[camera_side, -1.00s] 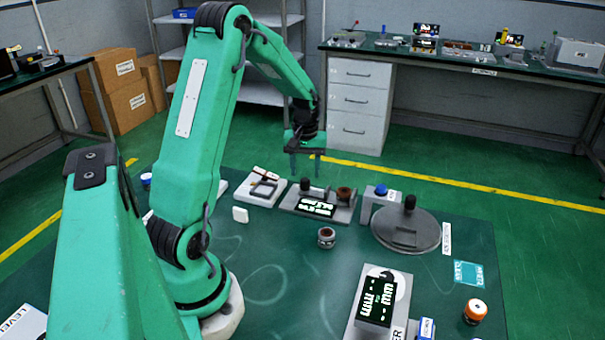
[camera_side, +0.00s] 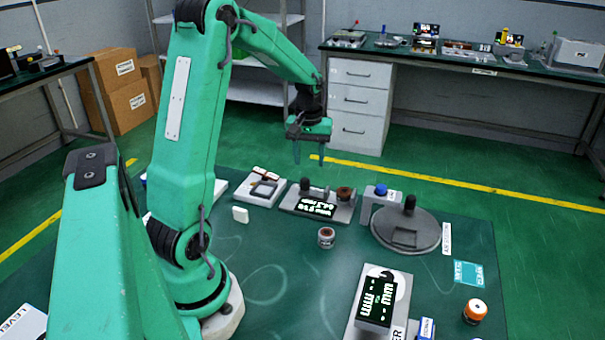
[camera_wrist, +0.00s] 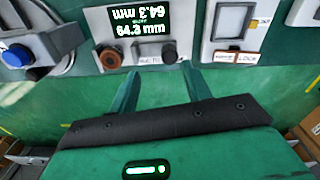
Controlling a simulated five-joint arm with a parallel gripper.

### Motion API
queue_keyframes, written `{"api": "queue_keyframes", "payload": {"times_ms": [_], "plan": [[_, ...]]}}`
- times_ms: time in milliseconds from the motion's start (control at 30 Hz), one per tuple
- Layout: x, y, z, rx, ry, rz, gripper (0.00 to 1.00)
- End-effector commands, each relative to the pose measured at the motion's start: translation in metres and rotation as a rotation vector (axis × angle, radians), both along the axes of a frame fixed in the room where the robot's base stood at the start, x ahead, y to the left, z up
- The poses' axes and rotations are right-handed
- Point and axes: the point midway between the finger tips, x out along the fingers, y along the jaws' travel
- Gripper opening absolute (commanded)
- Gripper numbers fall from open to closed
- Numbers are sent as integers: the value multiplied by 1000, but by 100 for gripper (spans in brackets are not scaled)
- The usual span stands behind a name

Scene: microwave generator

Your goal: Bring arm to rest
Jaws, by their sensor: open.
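My gripper (camera_side: 309,154) is open and empty, pointing down in the air. In the side view it hangs above the microwave device with the lit display (camera_side: 317,208) near the mat's far edge. In the wrist view my gripper's two green fingers (camera_wrist: 160,88) are spread apart with nothing between them. Beyond them the same device's display (camera_wrist: 140,20) reads 64.3 mm, with a brown knob (camera_wrist: 111,58) and a dark knob (camera_wrist: 169,53) below it. My arm is raised and bent forward at the elbow.
A small jar (camera_side: 326,237) stands mid-mat. A round grey platform (camera_side: 405,231) with a black knob is at right. A display box (camera_side: 377,300) and an orange-capped jar (camera_side: 475,312) are nearer. A white-framed unit (camera_side: 260,187) is left of the device.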

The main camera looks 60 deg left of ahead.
Motion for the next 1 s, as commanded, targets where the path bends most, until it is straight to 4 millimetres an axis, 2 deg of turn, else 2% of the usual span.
{"api": "queue_keyframes", "payload": {"times_ms": [233, 500, 800, 1000], "plan": [[-4, -48, 42, 43, -63, -150, 48], [-21, -102, 80, 89, -138, -328, 48], [-51, -156, 109, 136, -226, -524, 48], [-76, -187, 121, 166, -286, -654, 48]]}}
